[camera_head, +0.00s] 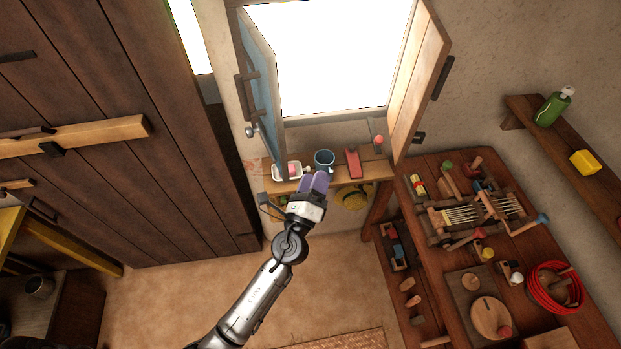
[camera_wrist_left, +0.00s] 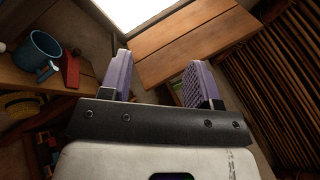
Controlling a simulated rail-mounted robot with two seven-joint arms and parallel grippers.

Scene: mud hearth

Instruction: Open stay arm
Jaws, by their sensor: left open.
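The window is open, with a blue-faced shutter (camera_head: 262,85) on the left and a plain wooden shutter (camera_head: 418,80) on the right. A short grey upright piece with a pink-red knob (camera_head: 378,140) stands at the right end of the sill, and a metal knob (camera_head: 250,131) is at the left shutter's lower edge. I cannot tell which is the stay arm. My left gripper (camera_head: 316,182) is open with purple fingers, just in front of the sill shelf. In the left wrist view the gripper (camera_wrist_left: 160,80) looks empty, with wooden boards (camera_wrist_left: 190,40) beyond. My right gripper is not in view.
The sill shelf (camera_head: 345,176) holds a blue mug (camera_head: 324,160), a white tray (camera_head: 290,171) and a red wedge (camera_head: 354,163). A yellow woven thing (camera_head: 355,197) hangs below. A cluttered workbench (camera_head: 455,275) stands right; a plank door (camera_head: 110,200) is left.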

